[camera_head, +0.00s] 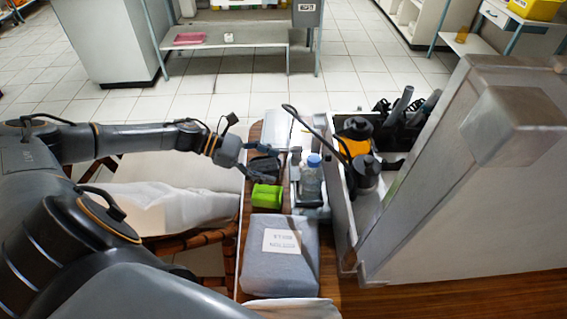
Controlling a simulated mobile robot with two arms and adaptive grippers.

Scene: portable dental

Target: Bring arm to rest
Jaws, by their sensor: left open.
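My left arm (150,137) reaches in from the left and ends over the narrow wooden surface at the middle. My right gripper is not in view.
A grey box labelled for cotton (280,268) lies below the green object. A clear bottle with a blue cap (311,178) stands to its right. A pale open case (345,235) with dark tools is further right. Tiled floor (215,105) is open behind.

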